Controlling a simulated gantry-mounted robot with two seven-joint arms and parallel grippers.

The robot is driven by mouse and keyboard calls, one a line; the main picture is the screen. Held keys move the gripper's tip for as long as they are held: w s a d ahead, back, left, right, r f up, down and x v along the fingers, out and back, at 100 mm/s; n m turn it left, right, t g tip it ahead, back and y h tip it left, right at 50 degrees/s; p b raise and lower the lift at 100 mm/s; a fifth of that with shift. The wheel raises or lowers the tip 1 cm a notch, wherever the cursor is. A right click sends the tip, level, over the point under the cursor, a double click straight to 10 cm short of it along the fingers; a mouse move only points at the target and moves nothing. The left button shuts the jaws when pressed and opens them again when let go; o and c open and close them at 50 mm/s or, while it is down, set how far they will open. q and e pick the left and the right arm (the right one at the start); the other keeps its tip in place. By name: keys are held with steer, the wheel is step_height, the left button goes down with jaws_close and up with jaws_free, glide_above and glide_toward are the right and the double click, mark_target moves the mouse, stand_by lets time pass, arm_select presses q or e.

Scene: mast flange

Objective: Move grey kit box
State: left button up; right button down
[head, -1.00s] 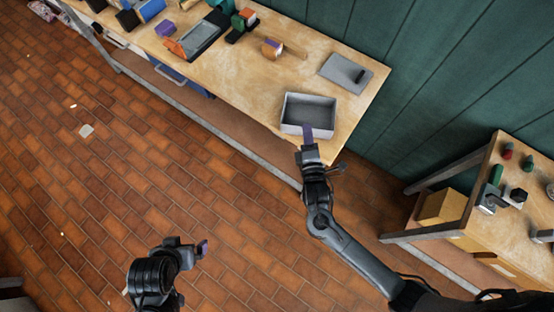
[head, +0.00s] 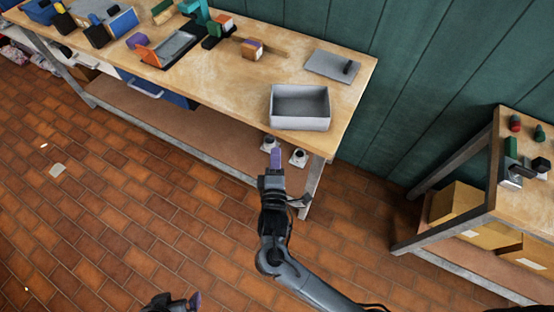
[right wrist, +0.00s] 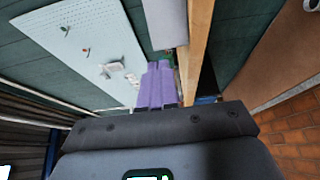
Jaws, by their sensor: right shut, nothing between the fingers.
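The grey kit box (head: 300,107) is an open, empty tray-like box standing upright on the workbench (head: 215,82), close to its front edge near the right end. My right gripper (head: 276,158) has purple fingers, is shut and empty, and is in front of the bench edge, apart from the box in the head view. In the right wrist view its purple fingers (right wrist: 157,85) lie together, with a pale grey surface, probably the box (right wrist: 166,22), beyond them. My left gripper (head: 194,301) is at the bottom edge of the head view, mostly cut off, and its jaws cannot be made out.
A grey plate with a dark handle (head: 333,65) lies behind the box. A wooden piece with coloured blocks (head: 252,47) and an orange-and-grey case (head: 170,47) lie farther left. A second table (head: 530,200) stands at right. White-based items (head: 298,157) sit below the bench.

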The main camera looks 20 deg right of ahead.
mark_target(298, 120)
steer(key=x, duration=0.3)
steer(key=d+b+x, duration=0.1)
steer(key=x, duration=0.2)
steer(key=b+x, duration=0.1)
steer(key=x, duration=0.2)
steer(key=shift+s+d, duration=0.25)
steer(key=shift+d, duration=0.15)
steer(key=shift+w+d, duration=0.2)
steer(key=shift+d, duration=0.35)
steer(key=shift+d+r, duration=0.15)
steer(key=shift+d, duration=0.05)
steer(key=d+p, duration=0.1)
steer(key=p, duration=0.1)
steer(key=w+d+p, duration=0.1)
steer(key=d+p, duration=0.1)
steer(key=shift+w+d+r, duration=0.15)
steer(key=shift+w+d, duration=0.1)
steer(key=shift+d, duration=0.1)
steer(key=shift+w+d, duration=0.15)
steer(key=shift+d, duration=0.2)
steer(key=shift+f, duration=0.25)
steer(key=shift+a, duration=0.1)
